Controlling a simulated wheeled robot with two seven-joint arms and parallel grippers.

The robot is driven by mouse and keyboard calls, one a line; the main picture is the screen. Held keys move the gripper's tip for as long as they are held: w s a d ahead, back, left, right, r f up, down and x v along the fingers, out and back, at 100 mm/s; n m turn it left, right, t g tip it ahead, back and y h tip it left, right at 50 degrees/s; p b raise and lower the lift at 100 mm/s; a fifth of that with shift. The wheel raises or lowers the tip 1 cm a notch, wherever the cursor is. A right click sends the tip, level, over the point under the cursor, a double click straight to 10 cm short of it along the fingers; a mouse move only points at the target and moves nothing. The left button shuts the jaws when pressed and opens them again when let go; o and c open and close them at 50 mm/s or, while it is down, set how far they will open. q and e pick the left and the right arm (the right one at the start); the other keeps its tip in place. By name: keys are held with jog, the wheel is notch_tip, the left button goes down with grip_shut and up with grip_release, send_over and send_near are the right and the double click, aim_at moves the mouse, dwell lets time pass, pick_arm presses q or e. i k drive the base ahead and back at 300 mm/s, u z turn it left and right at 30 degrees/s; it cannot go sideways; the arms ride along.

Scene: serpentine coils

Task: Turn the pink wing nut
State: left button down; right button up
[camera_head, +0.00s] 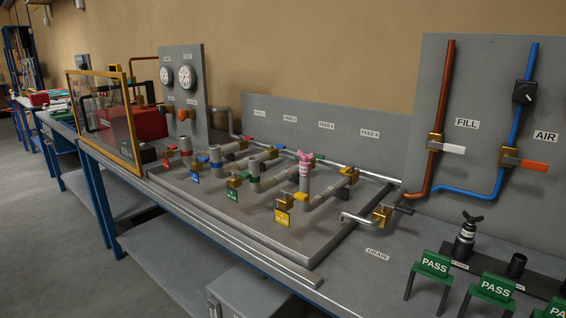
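The pink wing nut (306,156) sits on top of an upright grey pipe stub in the feed row on the grey bench. It stands above the yellow tag (282,217), near the right end of the pipe rows. Its top shows two lobes. No gripper is in the camera_head view, so neither gripper's position nor its opening can be seen.
Brass valves with coloured handles surround the wing nut. Green PASS stands (435,264) and a black-topped bottle (466,240) are at the right front. A back panel carries the FILL pipe (442,110) and AIR pipe (519,105). A framed clear screen (108,112) stands left.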

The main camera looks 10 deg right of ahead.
aim_at(305, 158)
jog(key=k, duration=0.4)
jog(key=z, duration=0.55)
jog(key=i, duration=1)
jog(key=u, duration=0.25)
